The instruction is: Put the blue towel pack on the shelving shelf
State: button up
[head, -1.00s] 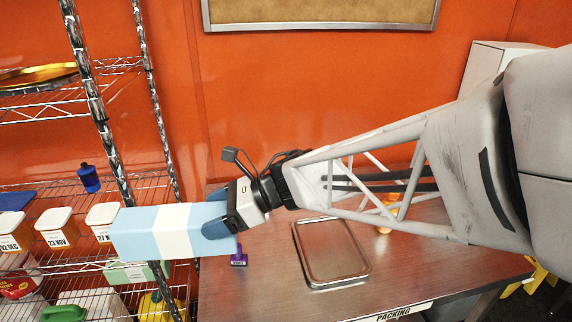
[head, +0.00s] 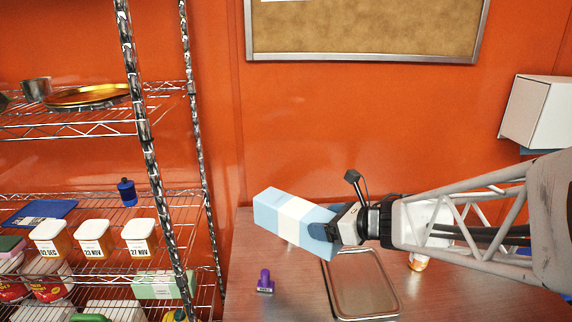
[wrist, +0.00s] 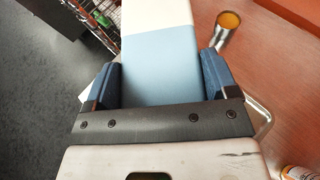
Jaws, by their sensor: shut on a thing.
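The blue towel pack (head: 292,218) is a long light-blue block with a white band. My gripper (head: 330,228) is shut on its right end and holds it above the steel table, tilted with its free end pointing up and left. In the wrist view the pack (wrist: 160,70) runs away between the two blue fingers of my gripper (wrist: 160,85). The wire shelving (head: 90,205) stands at the left, apart from the pack. Its middle shelf holds several white tubs, a blue mat and a blue bottle.
White tubs (head: 95,238) crowd the front of the middle shelf, with a blue bottle (head: 127,192) behind. A shelving post (head: 150,165) stands between. On the table (head: 300,295) are a metal tray (head: 362,285) and a purple-topped stamp (head: 265,282). The upper shelf holds a brass plate (head: 88,95).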

jog(key=s+d+f+m+t+h, duration=0.1)
jog(key=d+f+m+h, duration=0.1)
jog(key=d, duration=0.6)
jog(key=s+d+f+m+t+h, duration=0.1)
jog(key=d+f+m+t+h, duration=0.1)
jog(key=d, duration=0.6)
jog(key=s+d+f+m+t+h, duration=0.1)
jog(key=d+f+m+h, duration=0.3)
jog(key=d, duration=0.4)
jog(key=shift+s+f+m+h, duration=0.15)
jog(key=shift+m+h, duration=0.65)
jog(key=shift+h, duration=0.3)
jog(key=shift+d, duration=0.1)
jog(key=shift+f, duration=2.25)
jog(key=shift+f, duration=1.8)
jog(key=shift+f, duration=0.1)
